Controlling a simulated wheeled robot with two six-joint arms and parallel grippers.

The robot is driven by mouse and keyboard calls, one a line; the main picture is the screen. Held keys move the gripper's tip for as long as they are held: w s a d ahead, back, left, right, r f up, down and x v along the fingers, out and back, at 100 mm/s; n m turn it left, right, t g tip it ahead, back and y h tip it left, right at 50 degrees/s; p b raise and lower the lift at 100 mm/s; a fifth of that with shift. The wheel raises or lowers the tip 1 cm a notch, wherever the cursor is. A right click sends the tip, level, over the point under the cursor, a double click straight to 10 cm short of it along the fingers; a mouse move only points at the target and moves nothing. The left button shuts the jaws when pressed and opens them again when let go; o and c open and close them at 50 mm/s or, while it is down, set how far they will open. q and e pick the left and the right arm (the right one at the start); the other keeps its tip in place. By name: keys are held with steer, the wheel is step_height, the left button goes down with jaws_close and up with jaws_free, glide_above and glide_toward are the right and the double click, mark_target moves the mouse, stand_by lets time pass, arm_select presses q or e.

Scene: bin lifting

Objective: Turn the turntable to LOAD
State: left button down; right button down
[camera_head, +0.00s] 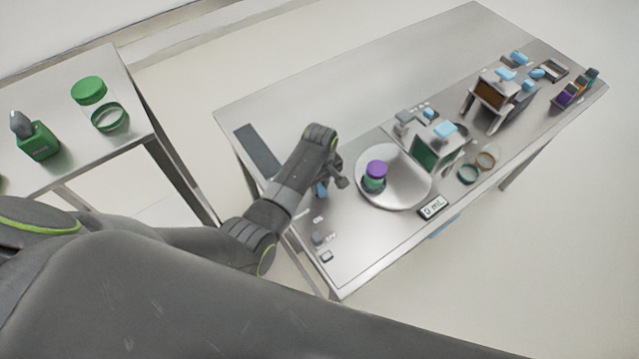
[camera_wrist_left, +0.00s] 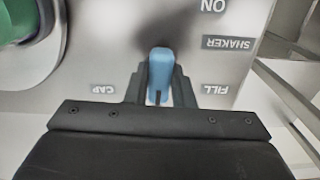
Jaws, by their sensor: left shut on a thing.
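The turntable (camera_head: 408,192) is a round pale metal disc on the long table, in the middle of the head view. A green jar with a purple lid (camera_head: 376,174) stands on its left part. My left gripper (camera_head: 328,186) is left of the disc, low over the table. It is shut on a blue handle (camera_wrist_left: 159,66), which sits between its fingers in the left wrist view. Upside-down labels CAP, FILL, SHAKER and ON lie around the handle; no LOAD label can be read. The disc's edge and a green part show at the wrist view's upper left. My right gripper is not in view.
A machine with a green panel (camera_head: 437,146) stands close behind the turntable. A display reading 0 mL (camera_head: 433,207) is at its front edge.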

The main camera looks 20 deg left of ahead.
arm_select(q)
steer(key=shift+w+n, duration=0.1)
steer(key=shift+n, duration=0.2)
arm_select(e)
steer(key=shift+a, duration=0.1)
arm_select(q)
steer(key=c, duration=1.2)
jaws_free()
steer(key=shift+c, duration=0.2)
steer(key=shift+r, duration=0.1)
